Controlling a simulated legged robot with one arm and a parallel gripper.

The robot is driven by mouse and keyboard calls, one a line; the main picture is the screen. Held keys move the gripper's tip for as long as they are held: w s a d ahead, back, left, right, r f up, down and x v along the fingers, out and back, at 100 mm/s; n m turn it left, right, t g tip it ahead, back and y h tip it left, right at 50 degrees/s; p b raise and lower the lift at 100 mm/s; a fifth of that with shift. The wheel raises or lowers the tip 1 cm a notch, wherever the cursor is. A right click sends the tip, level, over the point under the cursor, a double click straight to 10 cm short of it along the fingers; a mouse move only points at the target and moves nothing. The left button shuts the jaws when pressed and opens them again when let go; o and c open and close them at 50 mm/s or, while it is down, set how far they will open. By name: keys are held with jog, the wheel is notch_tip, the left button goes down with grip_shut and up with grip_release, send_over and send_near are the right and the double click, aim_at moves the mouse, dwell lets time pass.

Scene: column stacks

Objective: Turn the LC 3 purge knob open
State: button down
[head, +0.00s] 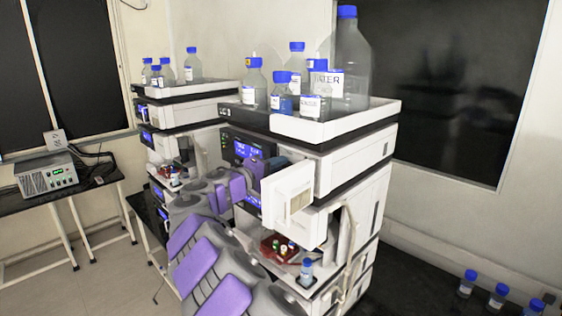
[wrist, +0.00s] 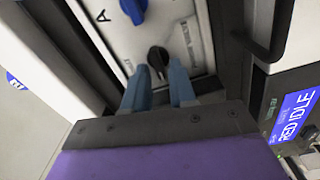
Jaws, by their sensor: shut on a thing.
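The black knob (wrist: 158,57) sits on a light panel in the wrist view, with a pointer-like end toward my fingers. A blue knob (wrist: 133,10) is above it on the same panel, near a letter A. My gripper (wrist: 160,70) has its two blue-grey fingers on either side of the black knob's lower part and is shut on it. In the head view my purple and grey arm reaches to the front of the nearer instrument stack (head: 345,165), beside an open white door (head: 288,195). My fingertips and the black knob are not clear there.
A white tray (head: 385,108) with several blue-capped bottles tops the stack. A red vial rack (head: 280,248) lies lower down. A second stack (head: 180,112) stands behind left.

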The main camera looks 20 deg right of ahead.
jog(key=shift+w+a+f+n+p, duration=0.2)
jog(key=shift+a+n+p, duration=0.1)
jog(key=shift+n, duration=0.3)
jog(key=c, duration=1.2)
grip_release()
jog(key=shift+a, duration=0.2)
jog(key=shift+s+r, duration=0.1)
jog(key=b+v, duration=0.2)
jog(key=v, duration=1.5)
jog(key=shift+a, duration=0.1)
jog(key=shift+a, duration=0.15)
